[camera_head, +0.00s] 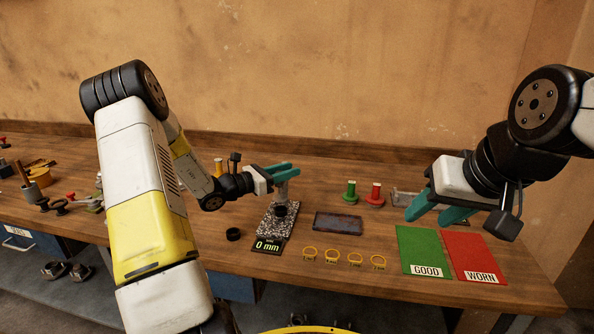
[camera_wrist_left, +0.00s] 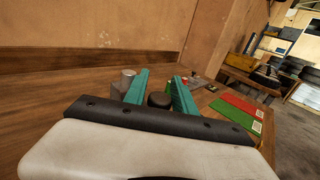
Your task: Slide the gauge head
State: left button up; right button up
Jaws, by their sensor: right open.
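The gauge stands on a speckled stone base (camera_head: 276,222) on the bench, with a display reading "0 mm" (camera_head: 267,246) at its front. A dark round part (camera_head: 280,210) sits on the base below a grey upright post (camera_head: 281,190). My left gripper (camera_head: 285,173) is at the top of the post. In the left wrist view its teal fingers stand apart, with a dark round knob (camera_wrist_left: 159,100) between them; contact is unclear. The post's grey top (camera_wrist_left: 128,76) shows beside the left finger.
Several yellow rings (camera_head: 329,258) lie in front of a dark tray (camera_head: 338,223). A green GOOD mat (camera_head: 421,248) and red WORN mat (camera_head: 474,255) lie at right. Green (camera_head: 351,191) and red (camera_head: 375,195) pegs stand behind. A black ring (camera_head: 233,234) lies left of the gauge.

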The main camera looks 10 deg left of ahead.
pick_arm(q)
jog(key=v, duration=0.7)
jog(key=shift+s+a, duration=0.25)
jog(key=shift+a, duration=0.05)
